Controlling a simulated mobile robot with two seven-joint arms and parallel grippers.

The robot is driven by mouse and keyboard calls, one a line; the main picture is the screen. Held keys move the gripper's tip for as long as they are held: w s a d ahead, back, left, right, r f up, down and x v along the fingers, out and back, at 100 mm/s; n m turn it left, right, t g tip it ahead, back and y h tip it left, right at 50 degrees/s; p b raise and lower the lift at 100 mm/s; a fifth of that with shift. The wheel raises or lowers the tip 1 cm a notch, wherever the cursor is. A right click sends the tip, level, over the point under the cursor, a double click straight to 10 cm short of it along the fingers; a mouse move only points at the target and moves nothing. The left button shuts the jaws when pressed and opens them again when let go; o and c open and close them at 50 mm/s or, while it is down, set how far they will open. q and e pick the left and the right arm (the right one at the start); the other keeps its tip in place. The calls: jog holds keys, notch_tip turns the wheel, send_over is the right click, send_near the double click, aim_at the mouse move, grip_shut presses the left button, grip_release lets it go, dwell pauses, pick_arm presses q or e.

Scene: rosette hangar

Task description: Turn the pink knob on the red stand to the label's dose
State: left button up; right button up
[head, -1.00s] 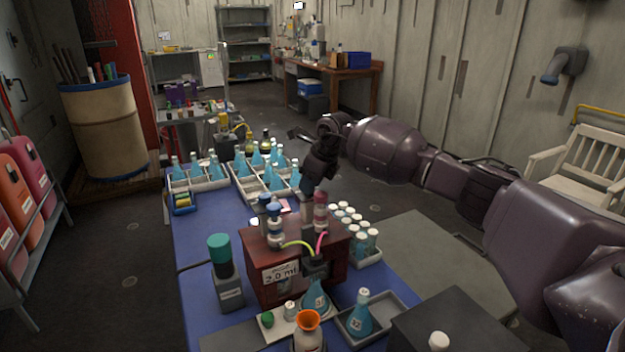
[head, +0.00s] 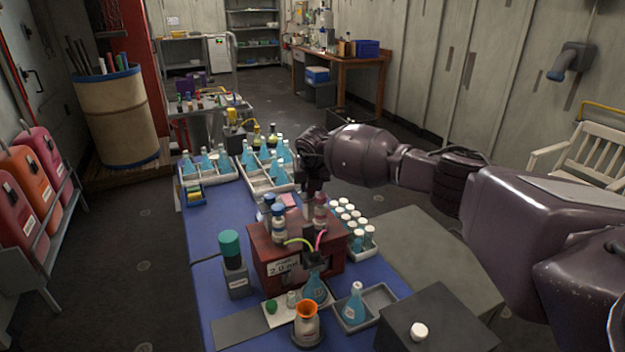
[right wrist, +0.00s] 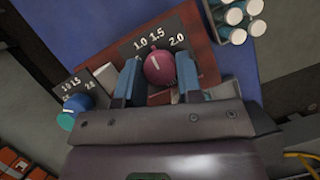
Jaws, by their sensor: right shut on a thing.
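The red stand (head: 262,252) is on the blue-topped table, with a white label (head: 283,267) reading 2.0 ml on its front. The pink knob (head: 320,201) is on top at the right, with 1.0, 1.5 and 2.0 on a dark scale plate beside it. In the right wrist view, my right gripper (right wrist: 159,78) is shut on the pink knob (right wrist: 160,66), one blue-grey finger on each side. I cannot clearly read the knob's pointer. A blue knob (right wrist: 68,121) with its own scale is to the left. My left gripper is out of view.
White-capped vials (head: 352,220) stand in a tray right behind the stand. A green-capped bottle (head: 232,250) is at its left. A flask (head: 314,288) sits below its front tubes. Racks of blue flasks (head: 250,158) are behind. Bare table lies at the left.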

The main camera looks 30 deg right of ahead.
jog(key=m+h, duration=0.1)
jog(key=m, duration=0.1)
jog(key=m+g, duration=0.1)
jog(key=m, duration=0.2)
jog(key=shift+w+a+m+h+p, duration=0.1)
jog(key=shift+a+m+h+p, duration=0.05)
jog(key=shift+m+h+p, duration=0.2)
jog(key=m+g, duration=0.1)
jog(key=m, duration=0.1)
jog(key=m+g+h, duration=0.1)
jog(key=m, duration=0.2)
jog(key=shift+w+m+b, duration=0.1)
jog(key=shift+m+b, duration=0.15)
jog(key=shift+b, duration=0.05)
jog(key=o, duration=0.9)
jog(key=shift+a+r, duration=0.1)
jog(key=v, duration=1)
jog(key=shift+w+a+r+p, duration=0.15)
jog(key=shift+r+p, duration=0.1)
jog(key=shift+p, duration=0.15)
